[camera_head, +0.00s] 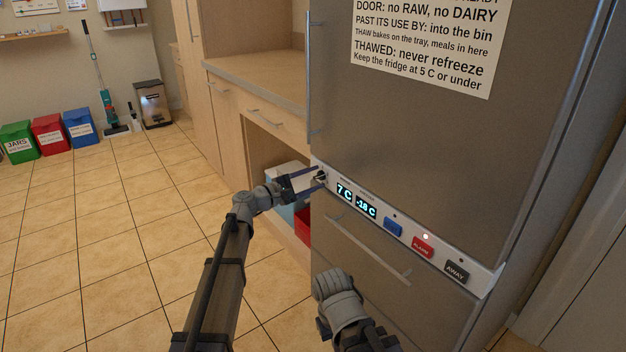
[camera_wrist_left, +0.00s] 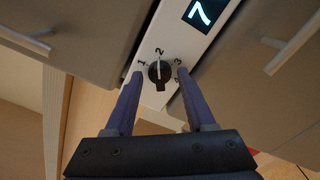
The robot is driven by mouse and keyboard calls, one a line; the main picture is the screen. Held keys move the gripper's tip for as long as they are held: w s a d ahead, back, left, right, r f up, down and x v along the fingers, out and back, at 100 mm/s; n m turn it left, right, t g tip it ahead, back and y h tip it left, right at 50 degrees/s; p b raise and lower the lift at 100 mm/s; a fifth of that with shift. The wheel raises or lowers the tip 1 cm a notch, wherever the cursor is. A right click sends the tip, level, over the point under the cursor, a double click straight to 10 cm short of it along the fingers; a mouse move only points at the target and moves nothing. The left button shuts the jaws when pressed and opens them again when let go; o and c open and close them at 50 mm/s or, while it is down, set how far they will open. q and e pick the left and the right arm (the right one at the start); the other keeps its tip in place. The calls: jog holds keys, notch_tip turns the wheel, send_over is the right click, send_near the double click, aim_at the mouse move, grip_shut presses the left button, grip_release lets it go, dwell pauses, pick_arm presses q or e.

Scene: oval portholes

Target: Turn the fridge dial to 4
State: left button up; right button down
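The fridge dial (camera_head: 321,176) is a small dark knob at the left end of the white control strip. In the left wrist view the dial (camera_wrist_left: 159,73) has the numbers 1, 2 and 3 around it, and a pale line on it points toward 2. No 4 can be made out. My left gripper (camera_head: 319,179) is at the dial. In the wrist view its two purple fingers (camera_wrist_left: 160,76) are open, one on each side of the dial, with visible gaps. My right arm shows at the bottom, but its gripper is out of view.
The fridge display (camera_head: 345,191) reads 7 C, and the display beside it (camera_head: 366,207) reads -18 C. A blue button (camera_head: 393,228), a red ALARM button (camera_head: 421,247) with a lit lamp, and a dark AWAY button (camera_head: 456,272) follow. Door handles flank the strip.

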pick_arm(q)
grip_shut()
